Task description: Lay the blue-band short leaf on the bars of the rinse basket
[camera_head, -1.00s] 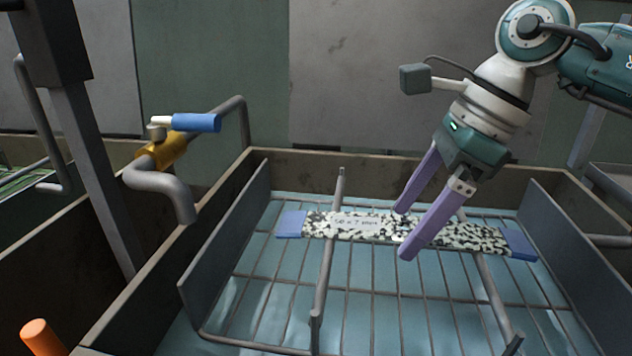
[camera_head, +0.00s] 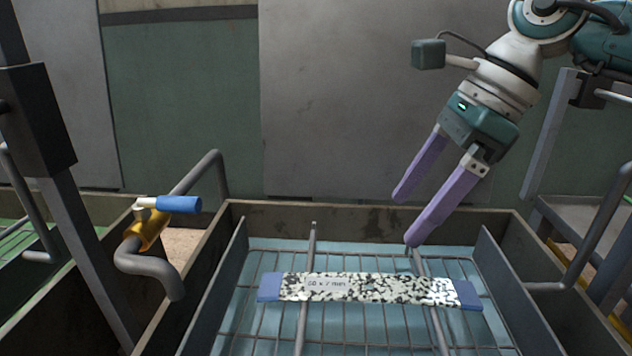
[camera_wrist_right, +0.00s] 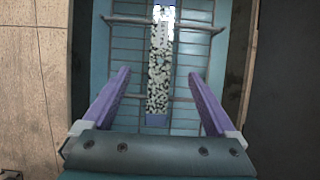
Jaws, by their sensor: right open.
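The blue-band short leaf (camera_head: 385,289) is a flat black-and-white speckled strip with a blue band at each end and a printed white label. It lies across the two bars of the rinse basket (camera_head: 232,300), within the wire frame. In the right wrist view the leaf (camera_wrist_right: 160,75) runs lengthwise between my fingers, apart from both. My right gripper (camera_head: 408,217) has purple fingers, is open and empty, and is above and behind the leaf in the head view. It also shows in the right wrist view (camera_wrist_right: 162,78). My left gripper is not in view.
The basket sits in a dark-walled tank (camera_head: 370,216) with blue liquid. A pipe with a yellow valve and blue handle (camera_head: 179,204) stands at the tank's left. A grey post is farther left. Another frame stands at right.

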